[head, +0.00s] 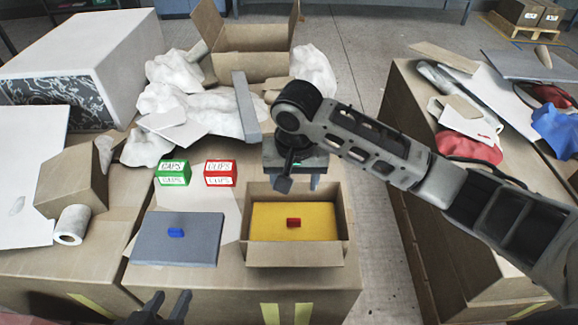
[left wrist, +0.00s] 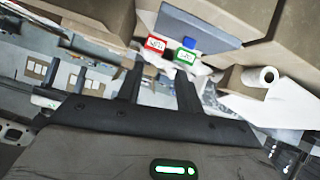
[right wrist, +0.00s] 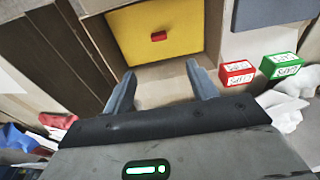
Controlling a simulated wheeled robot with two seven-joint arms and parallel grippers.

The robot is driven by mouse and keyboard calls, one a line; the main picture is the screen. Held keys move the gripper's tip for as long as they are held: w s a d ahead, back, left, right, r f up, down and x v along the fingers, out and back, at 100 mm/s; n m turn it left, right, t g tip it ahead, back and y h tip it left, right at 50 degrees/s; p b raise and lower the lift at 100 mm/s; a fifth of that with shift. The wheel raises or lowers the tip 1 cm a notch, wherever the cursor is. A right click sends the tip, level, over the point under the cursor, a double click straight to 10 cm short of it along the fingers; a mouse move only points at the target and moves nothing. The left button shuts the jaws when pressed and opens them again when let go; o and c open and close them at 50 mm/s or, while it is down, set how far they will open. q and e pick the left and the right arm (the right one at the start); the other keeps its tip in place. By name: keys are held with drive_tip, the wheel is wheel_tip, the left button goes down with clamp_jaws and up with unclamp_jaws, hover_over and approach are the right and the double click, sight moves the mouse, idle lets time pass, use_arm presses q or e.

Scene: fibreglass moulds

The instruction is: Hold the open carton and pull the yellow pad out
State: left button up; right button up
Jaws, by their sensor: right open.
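The open carton (head: 295,253) stands on the near table with its flaps spread. The yellow pad (head: 270,212) lies inside it, with a red tab (head: 293,222) on top. The pad also shows in the right wrist view (right wrist: 135,30). My right gripper (head: 299,182) is at the carton's far side, pointing down. Its fingers (right wrist: 160,72) are spread and empty, near the carton's far edge; I cannot tell if they touch. My left gripper (head: 169,299) is at the bottom of the head view, left of and nearer than the carton, its jaws (left wrist: 157,68) apart and empty.
A grey pad (head: 165,248) with a blue tab lies left of the carton. A green box (head: 173,172) and a red box (head: 220,173) stand behind. White crumpled material (head: 185,100) and another open carton (head: 250,62) are further back. A floor gap lies right of the table.

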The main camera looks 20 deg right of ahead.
sight(294, 219)
drive_tip(key=f+b, duration=0.1)
drive_tip(key=f, duration=0.3)
drive_tip(key=f+b, duration=0.1)
drive_tip(key=f, duration=0.4)
drive_tip(key=w+f+b, duration=0.1)
drive_tip(key=f, duration=0.4)
drive_tip(key=shift+w+d+f+b, duration=0.1)
drive_tip(key=shift+d+b, duration=0.15)
drive_tip(key=shift+b, duration=0.1)
drive_tip(key=shift+w+f, duration=0.15)
drive_tip(key=shift+f, duration=0.5)
use_arm(q)
drive_tip(key=shift+s+f, duration=0.15)
drive_tip(key=shift+f, duration=0.65)
drive_tip(key=shift+s+d+f, duration=0.1)
drive_tip(key=shift+s, duration=0.05)
use_arm(e)
drive_tip(key=c, duration=1.1)
use_arm(q)
drive_tip(key=shift+c, duration=0.4)
